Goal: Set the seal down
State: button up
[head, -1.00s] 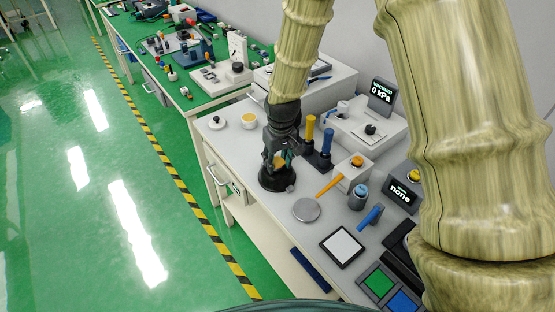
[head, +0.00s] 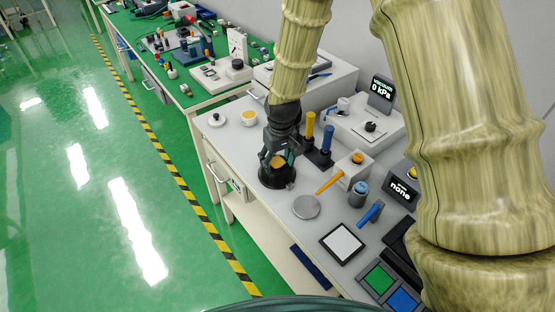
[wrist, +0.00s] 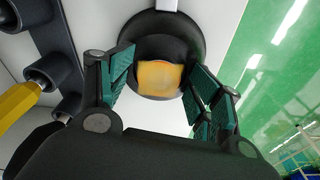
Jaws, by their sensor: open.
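The piece I take for the seal is a small orange block (wrist: 160,78). It sits in or on a round black base (wrist: 185,28) near the bench's front edge. The orange also shows between my fingers in the head view (head: 278,161), with the black base (head: 276,184) under it. My gripper (wrist: 160,84) is open, with a green-padded finger on each side of the orange block and gaps visible beside it. The block's underside is hidden, so I cannot tell how it rests on the base.
Right of the gripper stand a holder's orange post (head: 310,127) and blue post (head: 327,136). A grey disc (head: 306,207), an orange-handled tool (head: 330,182) and a white framed pad (head: 342,243) lie nearer. The bench edge drops to green floor.

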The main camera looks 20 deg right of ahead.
aim_at(280, 166)
jog(key=shift+w+r, duration=0.1)
jog(key=shift+r, duration=0.45)
notch_tip(280, 166, up, 12)
jog(key=s+b, duration=0.1)
jog(key=shift+s+d+b, duration=0.15)
jog(key=shift+s+b, duration=0.1)
jog(key=shift+b, duration=0.15)
